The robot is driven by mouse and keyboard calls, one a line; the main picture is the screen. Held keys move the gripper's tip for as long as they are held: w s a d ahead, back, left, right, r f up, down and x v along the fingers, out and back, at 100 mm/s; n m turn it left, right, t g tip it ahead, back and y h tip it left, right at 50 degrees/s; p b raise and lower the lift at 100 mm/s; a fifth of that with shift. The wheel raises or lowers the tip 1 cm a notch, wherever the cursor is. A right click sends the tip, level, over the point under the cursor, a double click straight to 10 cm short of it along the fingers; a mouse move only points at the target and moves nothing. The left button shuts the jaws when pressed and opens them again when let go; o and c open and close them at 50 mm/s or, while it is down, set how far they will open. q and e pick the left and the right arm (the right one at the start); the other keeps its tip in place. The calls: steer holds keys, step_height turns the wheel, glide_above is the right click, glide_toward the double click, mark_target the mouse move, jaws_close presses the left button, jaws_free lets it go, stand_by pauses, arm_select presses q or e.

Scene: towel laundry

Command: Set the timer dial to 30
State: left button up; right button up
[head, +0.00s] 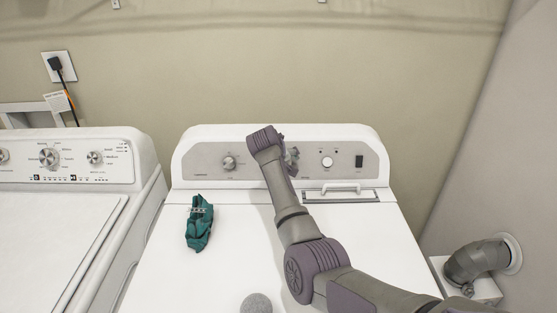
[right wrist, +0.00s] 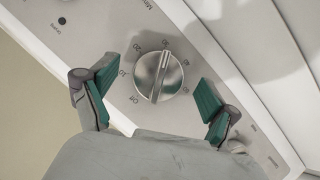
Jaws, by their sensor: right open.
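The timer dial (right wrist: 158,76) is a round silver knob with a ridge across it, in the middle of the right wrist view. Numbers and an Off mark ring it. One end of the ridge, with a pale line, points up near the 30 mark; which end is the pointer is hard to tell. My right gripper (right wrist: 153,92) is open, its green-padded fingers on either side of the dial and apart from it. In the head view my right gripper (head: 291,160) is at the dryer's control panel (head: 260,148), and my arm hides the dial. My left gripper is not in view.
The panel also has a left knob (head: 229,162), a white round control (head: 327,162) and a dark switch (head: 360,161). A teal cloth (head: 198,224) and a grey ball (head: 256,304) lie on the dryer top (head: 170,270). A washer (head: 60,225) stands left.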

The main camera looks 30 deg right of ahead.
steer(key=v, duration=1.1)
steer(key=shift+a+f, duration=0.1)
